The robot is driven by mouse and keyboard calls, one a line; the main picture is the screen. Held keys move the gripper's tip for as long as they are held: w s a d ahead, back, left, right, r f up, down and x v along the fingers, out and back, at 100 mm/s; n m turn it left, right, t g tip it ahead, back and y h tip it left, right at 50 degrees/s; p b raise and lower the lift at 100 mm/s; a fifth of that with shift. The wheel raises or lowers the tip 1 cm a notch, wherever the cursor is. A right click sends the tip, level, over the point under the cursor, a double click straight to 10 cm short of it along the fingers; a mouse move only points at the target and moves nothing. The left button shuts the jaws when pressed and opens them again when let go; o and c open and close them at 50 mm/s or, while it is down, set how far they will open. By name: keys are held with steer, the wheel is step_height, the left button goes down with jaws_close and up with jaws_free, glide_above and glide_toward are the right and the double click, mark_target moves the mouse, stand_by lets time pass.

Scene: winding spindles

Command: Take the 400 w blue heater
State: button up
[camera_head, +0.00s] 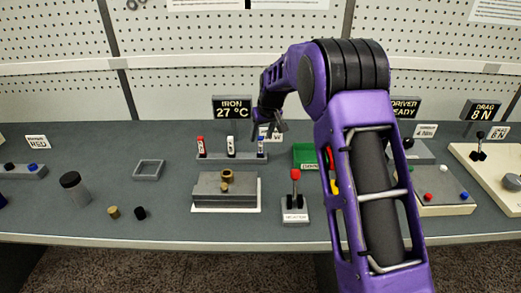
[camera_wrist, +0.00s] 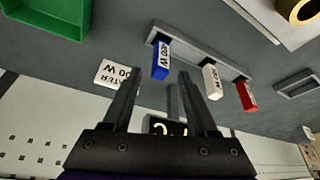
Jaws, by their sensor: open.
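The blue heater (camera_head: 261,147) stands upright at the right end of a grey rack (camera_head: 215,157). A white heater (camera_head: 230,146) and a red heater (camera_head: 200,146) stand in the same rack. My gripper (camera_head: 270,127) is open and empty, just above and behind the blue heater. In the wrist view the blue heater (camera_wrist: 160,61) appears between the tips of my open fingers (camera_wrist: 157,76), apart from both. The white heater (camera_wrist: 212,82) and red heater (camera_wrist: 246,95) show to the right. A label card (camera_wrist: 117,75) is partly hidden by a finger.
A green tray (camera_head: 303,160) is right of the rack. In front are a grey block with a brass fitting (camera_head: 211,187) and a red-knobbed lever (camera_head: 295,201). A display reading IRON 27 °C (camera_head: 232,107) stands behind. My arm hides part of the right side.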

mark_target(261, 138)
steer(key=shift+x, duration=1.55)
jaws_close()
